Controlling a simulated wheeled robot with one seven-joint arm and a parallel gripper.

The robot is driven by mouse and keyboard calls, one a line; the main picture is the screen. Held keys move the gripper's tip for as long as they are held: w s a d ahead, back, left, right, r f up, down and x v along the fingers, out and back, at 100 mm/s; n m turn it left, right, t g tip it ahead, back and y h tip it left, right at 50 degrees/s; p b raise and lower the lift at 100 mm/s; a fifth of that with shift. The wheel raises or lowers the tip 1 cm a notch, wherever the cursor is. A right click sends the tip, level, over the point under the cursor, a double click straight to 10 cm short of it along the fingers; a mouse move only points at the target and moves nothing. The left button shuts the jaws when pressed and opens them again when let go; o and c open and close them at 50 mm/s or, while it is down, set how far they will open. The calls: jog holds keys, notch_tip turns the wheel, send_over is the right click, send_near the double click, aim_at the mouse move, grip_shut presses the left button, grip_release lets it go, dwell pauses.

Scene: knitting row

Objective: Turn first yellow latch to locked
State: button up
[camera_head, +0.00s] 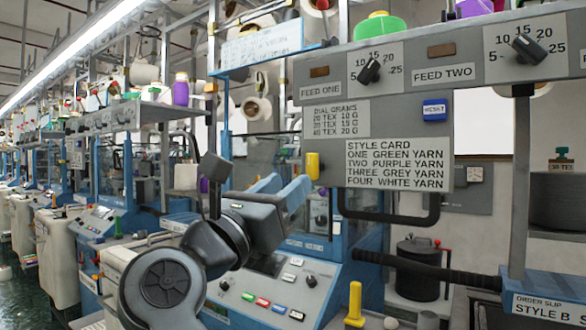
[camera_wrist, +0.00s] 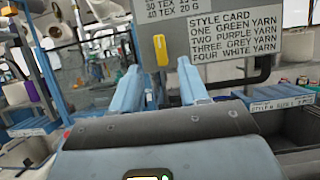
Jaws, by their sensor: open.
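A yellow latch (camera_head: 312,165) stands upright at the lower left edge of the grey panel (camera_head: 392,112), left of the style card. In the wrist view the yellow latch (camera_wrist: 161,48) appears tilted slightly, just beyond and between my two blue fingers. My gripper (camera_head: 284,184) is open and empty, below and left of the latch in the head view. My gripper (camera_wrist: 160,72) shows both fingers apart in the wrist view, pointing at the panel. I see no contact with the latch; the exact gap is unclear.
A second yellow handle (camera_head: 355,304) stands low on the machine. Dials (camera_head: 369,70) and a blue RESET button (camera_head: 434,110) sit on the panel above. A black bent bar (camera_head: 390,220) hangs under the panel. A blue order slip holder (camera_head: 545,307) is at lower right.

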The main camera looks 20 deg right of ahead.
aim_at(309, 167)
jog(key=p+x, duration=0.2)
jog(key=x, duration=0.5)
jog(key=shift+w+d, duration=0.1)
jog(key=shift+d, duration=0.1)
jog(key=shift+c, duration=0.2)
grip_shut()
